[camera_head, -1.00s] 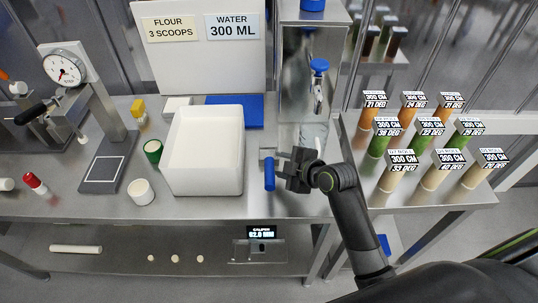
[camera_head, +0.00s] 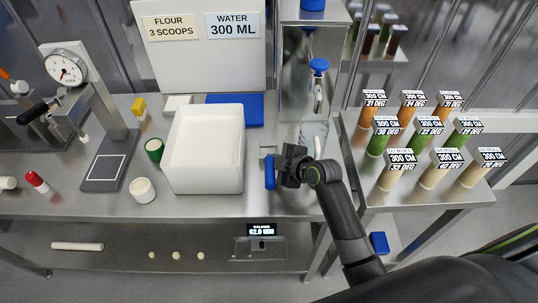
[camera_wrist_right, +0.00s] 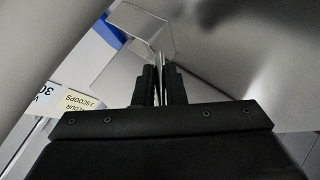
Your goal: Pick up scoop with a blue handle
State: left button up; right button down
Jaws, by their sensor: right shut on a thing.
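The scoop's blue handle (camera_head: 270,172) stands beside the right wall of the white bin, with a small grey metal part at its top. My right gripper (camera_head: 284,165) is right up against the handle's right side, low over the steel counter. In the right wrist view its fingers (camera_wrist_right: 160,84) are nearly together on a thin metal strip of the scoop. A thin-edged, see-through shape (camera_wrist_right: 146,30) lies beyond the fingertips; I cannot tell whether it belongs to the scoop. My left gripper is not in view.
The white bin (camera_head: 176,157) is close on the left. A blue board (camera_head: 250,112) lies behind, and a blue-topped tap (camera_head: 319,68) stands at back right. A white cup (camera_head: 143,190) and a dial press (camera_head: 66,70) are further left. A rack of labelled cylinders (camera_head: 380,198) is right.

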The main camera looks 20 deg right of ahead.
notch_tip(320, 180, up, 10)
jog(key=b, duration=0.1)
dwell(0.5)
dwell(0.4)
